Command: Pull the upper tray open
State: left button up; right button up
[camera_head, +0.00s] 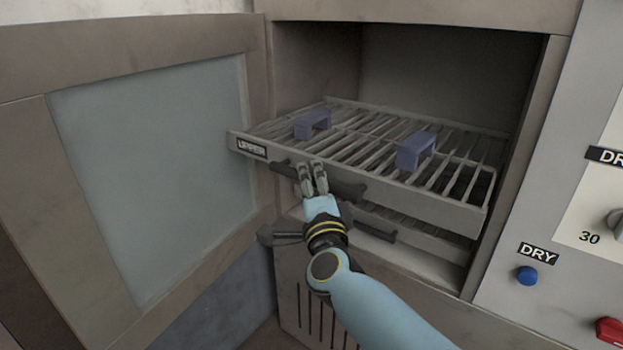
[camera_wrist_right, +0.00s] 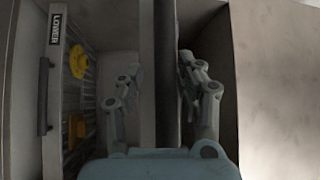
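The upper tray (camera_head: 470,213) is a grey wire rack with an "UPPER" label on its front, in the head view. Its front stands forward of the cabinet opening. Two blue-purple blocks, a left one (camera_head: 312,123) and a right one (camera_head: 415,150), sit on it. My right gripper (camera_head: 312,178) is at the tray's dark handle (camera_head: 347,188). In the right wrist view the dark handle bar (camera_wrist_right: 165,80) runs between the fingers of the gripper (camera_wrist_right: 161,72). A gap shows between the left finger and the bar; contact on the right is unclear. My left gripper is not in view.
The lower tray (camera_wrist_right: 53,70), labelled "LOWER", lies below with yellow pieces (camera_wrist_right: 78,62) and its own dark handle (camera_head: 375,231). The cabinet door (camera_head: 150,170) stands open at left. A control panel (camera_head: 510,285) with a blue button (camera_head: 527,275) is at right.

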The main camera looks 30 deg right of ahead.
jog(key=shift+o, duration=0.2)
jog(key=shift+r, duration=0.2)
jog(key=shift+s, duration=0.1)
jog(key=v, duration=0.7)
jog(key=shift+s+a+f, duration=0.1)
jog(key=shift+f, duration=0.15)
